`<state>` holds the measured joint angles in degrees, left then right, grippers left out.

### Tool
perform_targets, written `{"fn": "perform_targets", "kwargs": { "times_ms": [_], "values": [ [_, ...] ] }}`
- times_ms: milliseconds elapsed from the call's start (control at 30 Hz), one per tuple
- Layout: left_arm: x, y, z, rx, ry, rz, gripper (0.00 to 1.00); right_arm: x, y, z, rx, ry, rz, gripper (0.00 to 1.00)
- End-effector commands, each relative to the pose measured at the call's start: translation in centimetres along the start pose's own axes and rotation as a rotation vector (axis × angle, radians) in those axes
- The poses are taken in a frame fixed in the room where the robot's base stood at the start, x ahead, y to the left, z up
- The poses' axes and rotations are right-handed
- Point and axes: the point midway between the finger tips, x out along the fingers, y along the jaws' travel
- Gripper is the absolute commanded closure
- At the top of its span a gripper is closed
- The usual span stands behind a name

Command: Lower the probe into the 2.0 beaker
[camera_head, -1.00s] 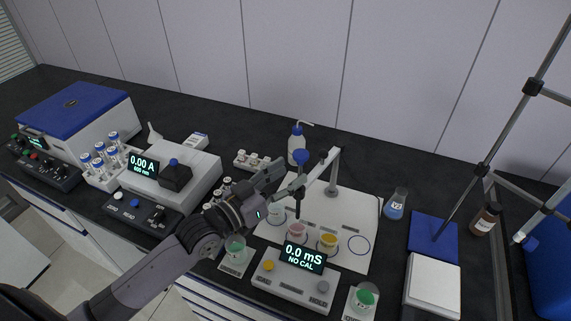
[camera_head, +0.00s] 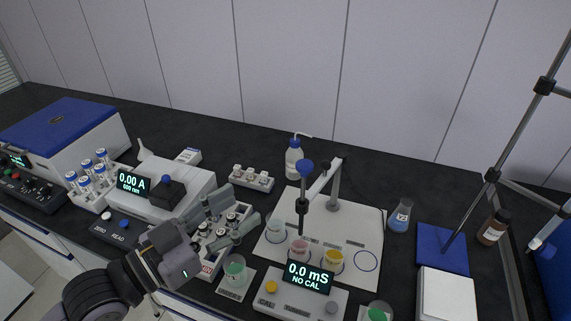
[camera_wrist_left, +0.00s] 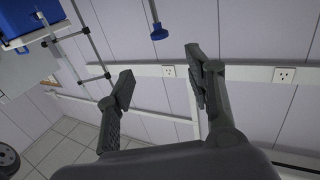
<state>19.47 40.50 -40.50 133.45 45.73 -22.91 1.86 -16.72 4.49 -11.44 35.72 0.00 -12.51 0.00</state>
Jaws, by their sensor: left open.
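The probe (camera_head: 302,205) is a dark upright rod with a blue knob (camera_head: 304,165) on top, carried by a grey stand arm. Its lower end is over or in the pink beaker (camera_head: 299,249); I cannot tell which. A pale beaker (camera_head: 276,231) stands left of it and a yellow beaker (camera_head: 334,261) right. The beaker labels are too small to read. My left gripper (camera_head: 241,207) is open and empty, left of the probe and apart from it. A blue knob on a rod shows beyond the open fingers in the left wrist view (camera_wrist_left: 159,33). My right gripper is out of view.
The beakers stand on a white board (camera_head: 360,225) with a blank ring at right. The meter (camera_head: 308,279), reading 0.0 mS NO CAL, is in front. A wash bottle (camera_head: 293,158) stands behind; a vial rack (camera_head: 222,225) is by my left gripper.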

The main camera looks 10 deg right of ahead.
Motion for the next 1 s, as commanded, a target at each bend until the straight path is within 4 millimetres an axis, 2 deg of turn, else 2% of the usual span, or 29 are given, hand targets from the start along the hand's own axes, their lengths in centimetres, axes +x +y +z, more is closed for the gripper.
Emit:
{"fn": "perform_targets", "kwargs": {
  "times_ms": [100,200,700,800,1000],
  "values": [
    [1.5,0.0,-0.4,-0.001,0.003,-0.001,0.52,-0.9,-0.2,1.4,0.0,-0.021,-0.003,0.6],
    [3.2,0.0,-0.5,-0.004,0.004,0.0,0.52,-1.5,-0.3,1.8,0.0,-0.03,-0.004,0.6],
    [13.3,0.0,-0.4,-0.001,0.001,-0.001,0.52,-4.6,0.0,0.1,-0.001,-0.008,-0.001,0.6],
    [14.8,-0.1,-0.4,-0.001,0.002,-0.002,0.52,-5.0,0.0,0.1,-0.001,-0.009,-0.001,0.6],
    [16.4,-0.1,-0.2,0.0,0.001,-0.002,0.52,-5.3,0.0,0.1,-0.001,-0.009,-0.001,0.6]
  ]
}}
